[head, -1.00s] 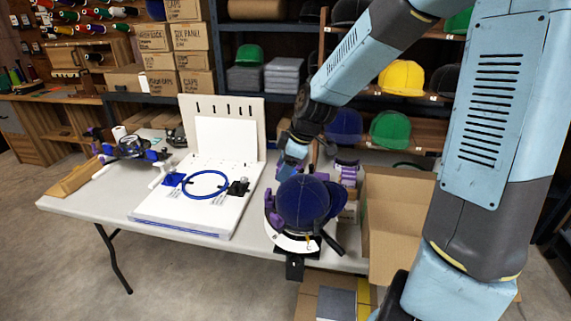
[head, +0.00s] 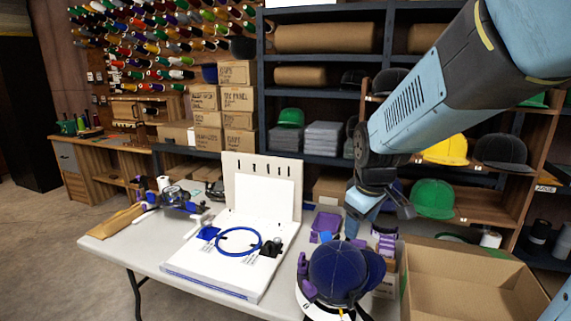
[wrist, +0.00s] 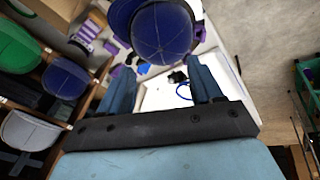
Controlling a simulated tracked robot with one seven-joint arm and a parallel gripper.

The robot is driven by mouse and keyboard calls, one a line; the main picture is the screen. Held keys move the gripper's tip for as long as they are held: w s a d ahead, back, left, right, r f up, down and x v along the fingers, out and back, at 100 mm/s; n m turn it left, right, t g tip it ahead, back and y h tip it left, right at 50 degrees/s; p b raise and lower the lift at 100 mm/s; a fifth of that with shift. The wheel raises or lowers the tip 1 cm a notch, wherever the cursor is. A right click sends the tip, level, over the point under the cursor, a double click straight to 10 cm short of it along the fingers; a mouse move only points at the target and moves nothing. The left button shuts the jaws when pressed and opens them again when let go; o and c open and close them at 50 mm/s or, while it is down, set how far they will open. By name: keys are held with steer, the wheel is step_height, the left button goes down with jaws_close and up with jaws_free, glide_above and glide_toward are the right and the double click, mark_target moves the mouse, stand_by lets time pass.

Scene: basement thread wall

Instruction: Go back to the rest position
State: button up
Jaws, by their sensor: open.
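My gripper (wrist: 165,92) shows in the wrist view with its two blue fingers spread apart and nothing between them. In the head view my gripper (head: 362,210) hangs in the air behind and above the navy cap, apart from it. The navy cap (head: 340,270) sits on a purple and white cap holder at the table's right end. The cap (wrist: 162,32) also shows in the wrist view, beyond the fingers.
A white board with a blue hoop (head: 239,241) lies mid-table (head: 125,252). An open cardboard box (head: 455,285) stands at the right. Shelves behind my arm hold a yellow cap (head: 447,148) and a green cap (head: 433,198). Open floor is at the left.

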steer(key=s+d+r+m+t, duration=0.1)
steer(key=s+d+r+m, duration=0.2)
steer(key=s, duration=0.3)
steer(key=s+d+r+m, duration=0.3)
steer(key=s+r+m, duration=0.2)
steer(key=s, duration=0.2)
steer(key=shift+s+d+r+t, duration=0.2)
steer(key=shift+d+t, duration=0.05)
steer(key=shift+t, duration=0.15)
stand_by(0.7)
